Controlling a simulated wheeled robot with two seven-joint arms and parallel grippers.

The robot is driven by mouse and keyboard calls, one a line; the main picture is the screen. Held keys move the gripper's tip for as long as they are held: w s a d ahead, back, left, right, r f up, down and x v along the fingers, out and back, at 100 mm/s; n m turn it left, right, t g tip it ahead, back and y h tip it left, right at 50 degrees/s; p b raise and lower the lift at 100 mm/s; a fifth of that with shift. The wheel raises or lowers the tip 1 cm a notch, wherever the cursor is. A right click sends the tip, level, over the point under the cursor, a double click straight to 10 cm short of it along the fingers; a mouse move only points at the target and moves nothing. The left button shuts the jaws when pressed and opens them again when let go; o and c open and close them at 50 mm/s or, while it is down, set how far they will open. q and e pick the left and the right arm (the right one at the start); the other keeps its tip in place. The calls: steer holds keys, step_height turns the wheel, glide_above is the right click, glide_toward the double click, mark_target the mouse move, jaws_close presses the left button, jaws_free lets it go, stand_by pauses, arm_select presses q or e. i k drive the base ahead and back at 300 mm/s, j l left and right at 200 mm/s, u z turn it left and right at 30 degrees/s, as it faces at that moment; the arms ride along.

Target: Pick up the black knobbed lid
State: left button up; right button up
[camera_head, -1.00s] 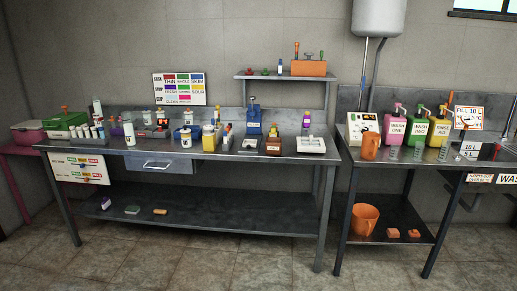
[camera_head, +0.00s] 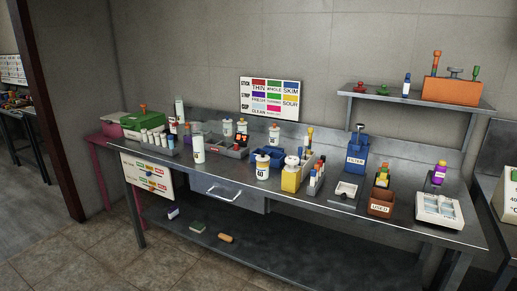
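I cannot make out a lid that is clearly black with a knob. A dark grey knob-shaped piece (camera_head: 455,72) shows at the top of the orange box (camera_head: 451,91) on the wall shelf; it is too small to tell whether it is a lid. Small red (camera_head: 358,87) and green (camera_head: 379,89) knobbed pieces sit on the same shelf, left of the box. White jars (camera_head: 262,167) with pale tops stand on the steel bench (camera_head: 335,200). Neither of my grippers is in view.
The bench also carries a blue filter box (camera_head: 356,155), a brown box (camera_head: 381,203), a white tray device (camera_head: 439,210) and a green case (camera_head: 145,121). A dark post (camera_head: 55,120) stands at the left. Tiled floor (camera_head: 130,255) is clear in front.

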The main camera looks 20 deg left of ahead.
mark_target(263, 157)
steer(key=i+j+z, duration=0.1)
steer(key=i, duration=0.45)
steer(key=i+j+z, duration=0.1)
steer(key=i, duration=0.5)
steer(key=j, duration=0.1)
